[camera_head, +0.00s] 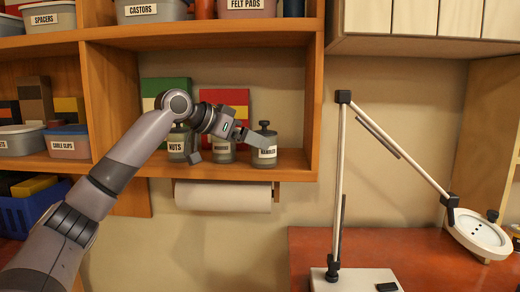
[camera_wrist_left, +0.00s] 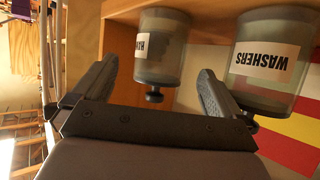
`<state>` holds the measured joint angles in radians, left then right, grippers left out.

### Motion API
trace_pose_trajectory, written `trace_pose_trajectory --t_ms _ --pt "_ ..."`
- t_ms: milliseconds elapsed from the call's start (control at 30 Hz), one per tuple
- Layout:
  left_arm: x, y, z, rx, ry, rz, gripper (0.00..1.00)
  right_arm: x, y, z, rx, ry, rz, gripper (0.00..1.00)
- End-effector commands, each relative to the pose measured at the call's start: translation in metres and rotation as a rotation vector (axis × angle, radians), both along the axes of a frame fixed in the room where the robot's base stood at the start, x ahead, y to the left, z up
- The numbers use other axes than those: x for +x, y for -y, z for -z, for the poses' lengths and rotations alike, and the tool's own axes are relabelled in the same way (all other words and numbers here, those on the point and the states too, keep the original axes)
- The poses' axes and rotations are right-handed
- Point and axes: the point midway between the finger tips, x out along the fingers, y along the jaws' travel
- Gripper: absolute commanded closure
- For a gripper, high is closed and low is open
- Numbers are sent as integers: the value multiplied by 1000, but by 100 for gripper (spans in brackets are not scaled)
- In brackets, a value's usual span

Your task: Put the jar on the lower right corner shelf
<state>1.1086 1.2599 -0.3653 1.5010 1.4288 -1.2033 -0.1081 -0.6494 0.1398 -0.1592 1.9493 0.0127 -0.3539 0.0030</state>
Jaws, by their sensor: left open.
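Three grey jars with dark knobbed lids stand upright in a row on a wooden shelf (camera_head: 292,163): the NUTS jar (camera_head: 177,148), the WASHERS jar (camera_head: 221,157) and a right-hand jar (camera_head: 265,160) whose label I cannot read fully. My left gripper (camera_head: 224,146) is open and empty in front of the row, partly covering the jars. In the left wrist view, where things appear upside down, the right-hand jar (camera_wrist_left: 165,50) shows between the fingers of my gripper (camera_wrist_left: 158,70), its knob toward the palm. The WASHERS jar (camera_wrist_left: 262,65) is beside the fingers.
Green and red boxes (camera_head: 237,97) stand behind the jars. A paper roll (camera_head: 222,196) hangs under the shelf. Bins fill the shelves above and left. A lamp (camera_head: 341,180) stands on the red-brown table (camera_head: 305,250) at right.

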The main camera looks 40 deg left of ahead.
Motion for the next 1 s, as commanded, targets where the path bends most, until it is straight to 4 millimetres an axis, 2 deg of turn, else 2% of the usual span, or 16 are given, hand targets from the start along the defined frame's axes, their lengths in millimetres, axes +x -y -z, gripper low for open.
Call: trace_pose_trajectory --t_ms 33,200,367,1000 --pt "-11 -3 -3 2 2 -2 0 0 0 6 0 0 0 100" --pt "-38 -7 -17 2 0 -1 0 0 0 12 0 0 0 100" --pt "-53 -9 -26 1 -1 -1 0 0 0 15 0 0 0 100" --pt "-56 -10 -28 -1 0 0 0 0 0 14 0 1 0 100"
